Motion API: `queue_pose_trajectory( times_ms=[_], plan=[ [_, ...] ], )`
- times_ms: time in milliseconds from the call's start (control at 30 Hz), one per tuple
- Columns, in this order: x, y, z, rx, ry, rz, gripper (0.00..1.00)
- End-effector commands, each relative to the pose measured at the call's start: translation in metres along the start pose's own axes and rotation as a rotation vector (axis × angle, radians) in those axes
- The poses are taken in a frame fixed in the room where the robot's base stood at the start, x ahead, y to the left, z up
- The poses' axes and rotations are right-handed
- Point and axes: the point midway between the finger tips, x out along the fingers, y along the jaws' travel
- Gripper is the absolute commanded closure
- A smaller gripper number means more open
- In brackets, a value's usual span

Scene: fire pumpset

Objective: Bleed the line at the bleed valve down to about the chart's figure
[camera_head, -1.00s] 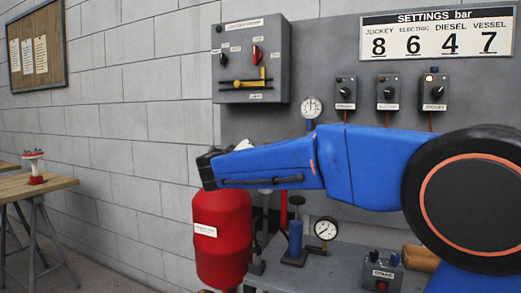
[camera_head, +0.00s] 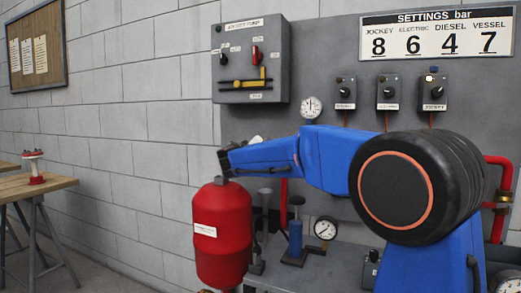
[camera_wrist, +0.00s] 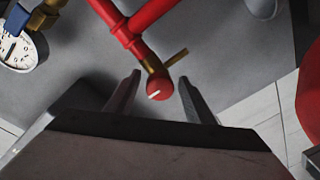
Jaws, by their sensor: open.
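In the wrist view a red round knob (camera_wrist: 158,91) with a white line sits on a brass fitting (camera_wrist: 176,58) at the end of a red pipe (camera_wrist: 124,32); it looks like the bleed valve, but no label shows. My gripper (camera_wrist: 160,90) is open, its two fingers either side of the knob with gaps on both sides. I cannot tell how far the knob is in depth. A round gauge (camera_wrist: 16,50) is cut off at the left edge. In the head view the settings chart (camera_head: 437,36) reads jockey 8, electric 6, diesel 4, vessel 7. My fingers are not clear there.
A red vessel (camera_head: 222,245) stands just below my wrist. A small gauge (camera_head: 311,107) is on the panel, and another gauge (camera_head: 325,229) stands lower. A grey control box (camera_head: 250,60) hangs on the wall. A wooden table (camera_head: 40,188) is at the left.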

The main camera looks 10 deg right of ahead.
Motion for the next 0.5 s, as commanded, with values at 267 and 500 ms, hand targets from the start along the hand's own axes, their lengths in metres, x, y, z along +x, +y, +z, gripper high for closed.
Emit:
queue_pose_trajectory(
  times_ms=[267,500],
  plan=[
    [-0.0003,0.0000,0.0001,0.000,0.000,0.000,0.92],
    [-0.0004,-0.0003,0.0003,-0.012,-0.001,-0.001,0.92]
  ],
)
